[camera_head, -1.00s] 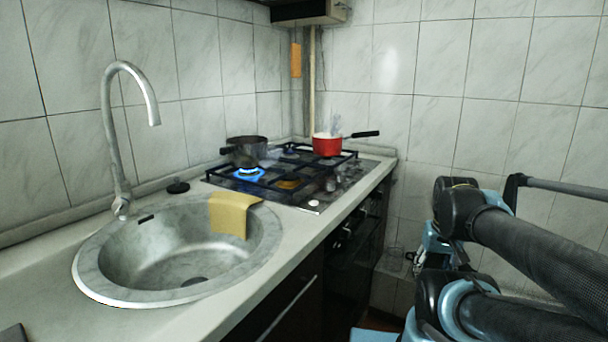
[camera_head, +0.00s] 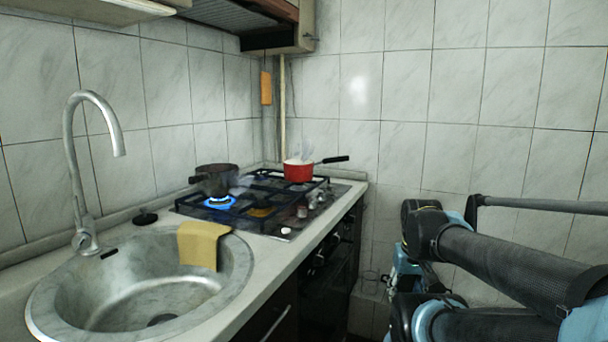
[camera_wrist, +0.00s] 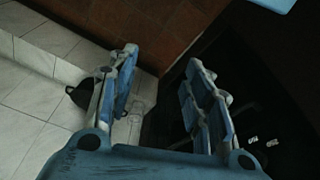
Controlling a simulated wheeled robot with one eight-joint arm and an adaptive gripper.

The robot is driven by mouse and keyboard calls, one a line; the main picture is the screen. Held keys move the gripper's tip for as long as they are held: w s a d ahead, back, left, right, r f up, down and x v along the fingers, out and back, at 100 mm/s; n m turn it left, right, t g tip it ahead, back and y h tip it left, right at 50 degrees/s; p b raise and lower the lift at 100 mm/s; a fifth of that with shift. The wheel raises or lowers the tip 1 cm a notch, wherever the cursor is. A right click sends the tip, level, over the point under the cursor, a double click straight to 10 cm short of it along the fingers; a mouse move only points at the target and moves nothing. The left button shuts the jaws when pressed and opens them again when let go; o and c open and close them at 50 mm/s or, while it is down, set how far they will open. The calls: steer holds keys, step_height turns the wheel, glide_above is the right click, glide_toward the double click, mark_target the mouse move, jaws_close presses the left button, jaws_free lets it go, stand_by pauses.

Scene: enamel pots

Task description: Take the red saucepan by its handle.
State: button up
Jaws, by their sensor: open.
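The red saucepan (camera_head: 298,171) stands on the far right part of the gas stove in the head view. Its black handle (camera_head: 336,159) points right, toward the tiled wall, and faint steam rises above it. My gripper (camera_wrist: 160,85) shows in the wrist view with its two blue fingers spread apart and nothing between them. It points down toward the floor, away from the saucepan. In the head view my arm is at the right, and the fingertips cannot be made out clearly there.
A dark pot (camera_head: 216,181) stands by a lit blue flame (camera_head: 220,202) on the stove (camera_head: 285,225). The sink (camera_head: 60,300) with a yellow cloth (camera_head: 202,245) lies at the near left. A range hood (camera_head: 280,30) hangs above. Floor tiles (camera_wrist: 40,90) show below my gripper.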

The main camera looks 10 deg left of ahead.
steer(key=m+t+y, duration=0.9)
steer(key=t+y, duration=0.2)
glide_toward(339, 160)
steer(key=x, duration=1.1)
steer(key=shift+d, duration=0.1)
jaws_close()
